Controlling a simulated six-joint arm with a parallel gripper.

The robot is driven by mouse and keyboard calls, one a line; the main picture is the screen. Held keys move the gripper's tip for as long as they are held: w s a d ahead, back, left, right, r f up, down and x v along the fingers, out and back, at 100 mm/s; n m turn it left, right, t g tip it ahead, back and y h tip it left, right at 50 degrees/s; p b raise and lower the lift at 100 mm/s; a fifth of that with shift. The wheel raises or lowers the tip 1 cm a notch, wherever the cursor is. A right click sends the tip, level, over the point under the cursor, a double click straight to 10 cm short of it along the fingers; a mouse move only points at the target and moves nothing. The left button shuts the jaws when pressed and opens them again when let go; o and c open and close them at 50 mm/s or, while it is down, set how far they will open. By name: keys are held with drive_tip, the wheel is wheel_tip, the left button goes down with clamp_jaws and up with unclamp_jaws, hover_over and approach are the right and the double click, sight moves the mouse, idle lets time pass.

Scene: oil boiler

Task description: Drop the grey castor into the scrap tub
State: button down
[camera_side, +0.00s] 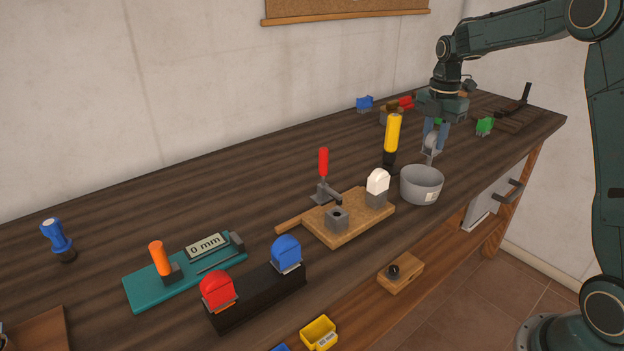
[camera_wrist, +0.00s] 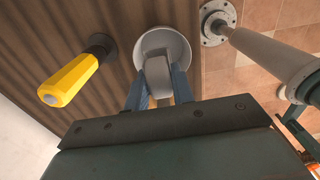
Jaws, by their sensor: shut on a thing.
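The grey castor (camera_side: 430,145) is pinched in my gripper (camera_side: 436,138), hanging below the blue fingers and above the scrap tub. In the wrist view the castor (camera_wrist: 158,75) sits between the two fingers of my gripper (camera_wrist: 160,72) and overlaps the tub's near part. The scrap tub (camera_side: 422,187) is a round, light grey open bowl with a small label, standing on the bench near its front edge. In the wrist view the tub (camera_wrist: 163,38) shows a pale inside beyond the castor; its near rim is partly hidden.
A tall yellow-handled tool (camera_side: 393,133) stands upright just left of the tub. A wooden board (camera_side: 330,234) with a red-handled clamp (camera_side: 323,165) and a white-topped block (camera_side: 377,186) lies further left. A green block (camera_side: 485,126) and dark rack (camera_side: 517,117) are at the right.

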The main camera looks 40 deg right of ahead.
sight(430, 157)
drive_tip(key=shift+f, duration=0.2)
drive_tip(key=shift+f, duration=2.8)
drive_tip(key=c, duration=1.1)
unclamp_jaws()
drive_tip(key=shift+r, duration=0.15)
wheel_tip(430, 157, up, 14)
drive_tip(key=shift+f, duration=0.25)
